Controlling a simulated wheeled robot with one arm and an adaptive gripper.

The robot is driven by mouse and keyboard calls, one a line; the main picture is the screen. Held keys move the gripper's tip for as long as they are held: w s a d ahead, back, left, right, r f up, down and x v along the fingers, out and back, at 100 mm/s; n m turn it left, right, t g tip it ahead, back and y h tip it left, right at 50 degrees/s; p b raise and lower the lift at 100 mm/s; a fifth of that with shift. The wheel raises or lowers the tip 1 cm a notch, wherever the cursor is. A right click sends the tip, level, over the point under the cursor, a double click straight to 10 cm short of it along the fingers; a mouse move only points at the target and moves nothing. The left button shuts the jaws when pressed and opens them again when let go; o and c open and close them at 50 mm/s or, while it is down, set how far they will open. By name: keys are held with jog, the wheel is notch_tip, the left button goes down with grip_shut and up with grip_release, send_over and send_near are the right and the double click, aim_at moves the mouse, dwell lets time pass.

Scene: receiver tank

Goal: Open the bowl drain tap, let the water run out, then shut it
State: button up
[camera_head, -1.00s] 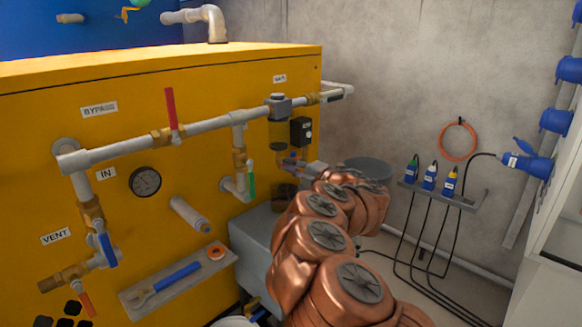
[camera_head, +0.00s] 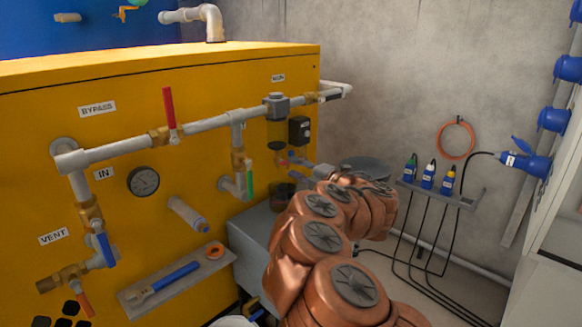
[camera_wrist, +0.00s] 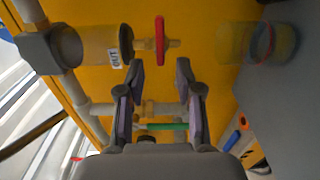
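The brownish clear bowl (camera_head: 277,134) hangs under a grey head on the pipe at the right of the yellow cabinet; it lies sideways in the wrist view (camera_wrist: 98,46), with a white label. Its brass drain tap (camera_wrist: 143,44) has a red handle (camera_wrist: 160,40) lying across the tap's line. My gripper (camera_wrist: 160,68) is open and empty. Its fingertips are just short of the red handle, one on each side of its line; they do not appear to touch it. A clear jar (camera_wrist: 240,43) stands apart below the outlet; it looks dark in the head view (camera_head: 283,195). The water level is unclear.
A green-handled valve (camera_head: 250,178) and pipes are left of the bowl. A black box (camera_head: 299,131) is on its right. A grey block (camera_head: 248,238) stands below. A rack with blue plugs (camera_head: 436,190) is on the right wall.

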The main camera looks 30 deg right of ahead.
jog(key=v, duration=0.4)
jog(key=shift+s+d, duration=0.1)
jog(key=shift+s, duration=0.2)
